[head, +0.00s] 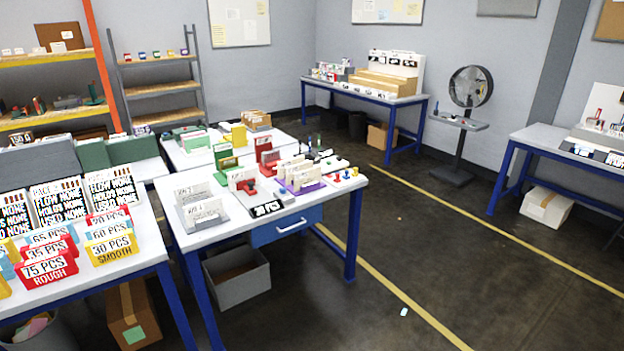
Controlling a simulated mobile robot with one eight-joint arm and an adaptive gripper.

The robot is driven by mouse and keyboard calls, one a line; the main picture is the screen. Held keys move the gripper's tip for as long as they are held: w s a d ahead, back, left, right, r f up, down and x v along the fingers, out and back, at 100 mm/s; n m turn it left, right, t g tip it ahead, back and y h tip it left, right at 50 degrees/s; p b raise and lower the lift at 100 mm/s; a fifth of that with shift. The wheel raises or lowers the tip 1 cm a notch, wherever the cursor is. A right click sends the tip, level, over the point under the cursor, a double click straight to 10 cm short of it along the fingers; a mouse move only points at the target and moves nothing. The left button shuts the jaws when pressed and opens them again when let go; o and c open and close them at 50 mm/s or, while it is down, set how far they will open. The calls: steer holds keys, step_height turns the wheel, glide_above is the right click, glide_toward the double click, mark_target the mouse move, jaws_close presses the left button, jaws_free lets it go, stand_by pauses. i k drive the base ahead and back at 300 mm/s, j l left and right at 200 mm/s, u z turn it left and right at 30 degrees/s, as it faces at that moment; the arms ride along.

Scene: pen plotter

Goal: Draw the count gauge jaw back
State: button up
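I cannot tell for sure which thing is the count gauge or its jaw. On the middle white-topped table (235,233) stand a red holder (267,158) and a green holder (223,158), each with pale cards. Between them is a small red piece (248,186) by a pale card. A black and white PCS label (266,209) lies near the front edge. A purple rack (303,186) with pale cards stands to the right. These are too small to show any jaw's position. My gripper is not in view.
A blue drawer (287,226) with a white handle sits under the table's front. A grey bin (236,276) stands on the floor beneath. Another table at the left holds signs and a red 75 PCS holder (47,265). The floor (425,250) at the right is mostly clear.

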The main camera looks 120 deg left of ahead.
mark_target(249, 186)
steer(key=u, duration=4.2)
